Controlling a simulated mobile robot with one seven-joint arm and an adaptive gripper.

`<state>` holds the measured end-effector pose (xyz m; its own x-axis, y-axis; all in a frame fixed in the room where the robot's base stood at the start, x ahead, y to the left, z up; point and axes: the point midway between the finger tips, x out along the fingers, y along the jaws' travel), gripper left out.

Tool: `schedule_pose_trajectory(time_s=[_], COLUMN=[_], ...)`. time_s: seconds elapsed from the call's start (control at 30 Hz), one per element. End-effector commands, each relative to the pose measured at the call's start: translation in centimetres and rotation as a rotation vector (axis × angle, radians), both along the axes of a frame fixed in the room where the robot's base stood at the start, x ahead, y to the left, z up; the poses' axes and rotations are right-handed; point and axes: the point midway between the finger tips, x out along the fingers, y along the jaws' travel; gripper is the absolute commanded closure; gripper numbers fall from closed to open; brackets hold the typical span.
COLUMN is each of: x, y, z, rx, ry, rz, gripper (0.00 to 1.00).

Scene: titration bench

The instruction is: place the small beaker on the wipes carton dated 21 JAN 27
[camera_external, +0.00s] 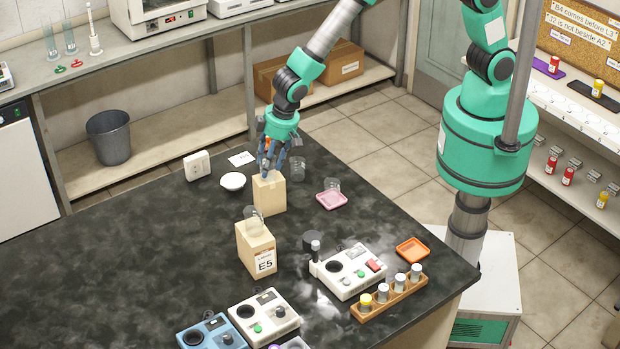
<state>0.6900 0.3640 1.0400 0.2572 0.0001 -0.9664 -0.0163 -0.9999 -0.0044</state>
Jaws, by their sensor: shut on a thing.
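My gripper (269,169) points down right at the top of a plain tan carton (270,197) in the middle of the bench. Its fingers are shut on what seems to be the small beaker, a clear glass that the fingers almost wholly hide. I cannot tell whether it touches the carton top. A second tan carton (256,250), with a label reading E5, stands nearer the camera with a clear glass vessel (253,214) on top. No date can be read on either carton.
A clear beaker (298,169) stands close behind my gripper on the right. A pink tray (331,200) holds another clear vessel. A white bowl (232,181) lies left. Instruments (350,270), a wooden vial rack (390,299) and an orange tray (412,249) fill the front right. The bench's left is clear.

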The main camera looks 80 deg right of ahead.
Motion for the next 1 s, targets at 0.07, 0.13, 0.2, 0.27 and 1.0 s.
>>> schedule_pose_trajectory(time_s=[0.07,0.13,0.2,0.27,1.0], x=[0.04,0.04,0.04,0.04,0.02], y=[0.02,0.03,0.02,0.02,0.02], z=[-0.14,-0.14,-0.14,-0.14,-0.17], rx=[0.001,0.001,0.001,0.001,0.001], ry=[-0.001,-0.001,-0.001,-0.001,-0.001], rz=[0.0,0.0,0.0,0.0,0.0], gripper=[0.83,0.83,0.83,0.83,0.38])
